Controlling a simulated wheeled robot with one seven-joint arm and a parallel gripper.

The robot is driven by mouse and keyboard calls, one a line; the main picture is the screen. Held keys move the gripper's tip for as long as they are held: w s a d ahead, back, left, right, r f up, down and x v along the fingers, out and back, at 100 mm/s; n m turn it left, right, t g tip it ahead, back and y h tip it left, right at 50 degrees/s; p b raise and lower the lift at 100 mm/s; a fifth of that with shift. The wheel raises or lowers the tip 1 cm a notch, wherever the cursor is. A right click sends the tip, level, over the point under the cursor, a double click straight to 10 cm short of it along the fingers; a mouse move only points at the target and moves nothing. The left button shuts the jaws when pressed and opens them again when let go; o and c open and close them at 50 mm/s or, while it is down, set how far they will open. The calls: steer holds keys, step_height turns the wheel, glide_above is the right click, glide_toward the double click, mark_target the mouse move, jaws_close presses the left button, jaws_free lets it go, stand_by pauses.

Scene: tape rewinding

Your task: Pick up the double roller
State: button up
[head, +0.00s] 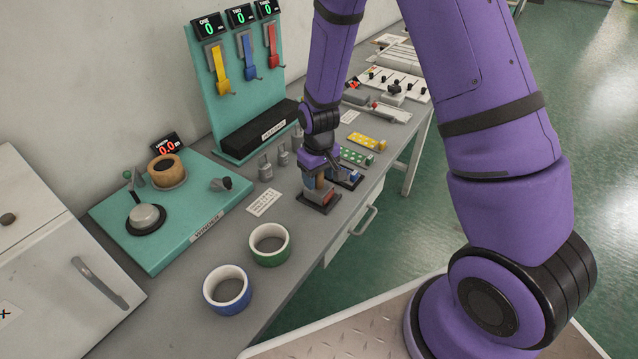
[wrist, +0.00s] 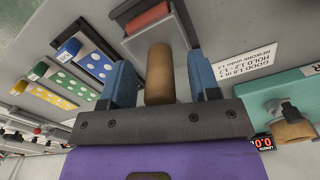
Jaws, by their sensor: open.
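The double roller seems to be the tool with an upright tan cylindrical handle (wrist: 158,75) and a red part (wrist: 147,18) on a dark grey base, at the table's front edge. In the head view its dark and red base (head: 319,198) shows under my gripper (head: 321,176), which hides much of it. My gripper (wrist: 163,80) is open, with blue fingers on either side of the handle. In the wrist view gaps show between the handle and both fingers. Whether the red part and handle are one piece is hard to tell.
Yellow (head: 367,142), green (head: 356,157) and blue dotted blocks lie close behind my gripper. Grey weights (head: 283,155) stand to its left, near a paper label (head: 263,203). Green (head: 269,257) and blue (head: 233,306) tape rolls stand in front. A teal winder board (head: 115,223) lies left.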

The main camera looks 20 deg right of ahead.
jaws_close()
steer(key=shift+r, duration=0.1)
